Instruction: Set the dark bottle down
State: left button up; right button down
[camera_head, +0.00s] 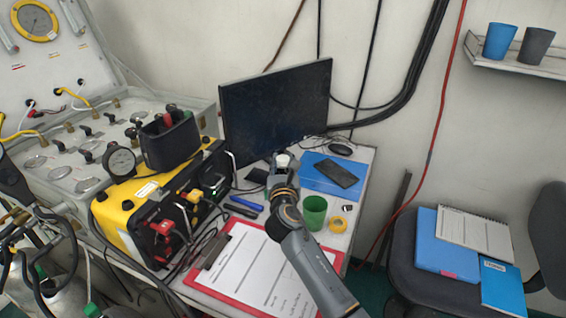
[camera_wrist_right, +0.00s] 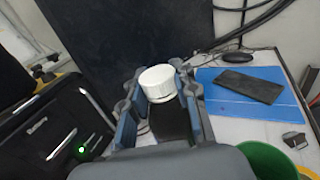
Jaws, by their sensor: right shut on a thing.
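The dark bottle (camera_wrist_right: 172,122) with a white ribbed cap (camera_wrist_right: 157,83) is between the fingers of my right gripper (camera_wrist_right: 160,103) in the right wrist view. The fingers are shut on it and it looks upright. In the head view the white cap (camera_head: 283,158) shows just beyond my right gripper (camera_head: 283,170), in front of the monitor. My arm hides most of the bottle there. I cannot tell whether its base touches the desk. My left gripper is not in view.
A black monitor (camera_head: 275,110) stands behind. A blue folder (camera_head: 318,181) with a dark phone (camera_head: 336,173), a green cup (camera_head: 314,212) and yellow tape (camera_head: 338,224) lie to the right. A red clipboard (camera_head: 222,295) is in front; a yellow-black unit (camera_head: 125,208) stands left.

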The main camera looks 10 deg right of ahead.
jog(key=shift+r, duration=0.1)
jog(key=c, duration=1)
grip_release()
jog(key=shift+f, duration=0.2)
jog(key=shift+r, duration=0.2)
jog(key=s+a, duration=0.2)
jog(key=s, duration=1)
jog(key=shift+a, duration=0.1)
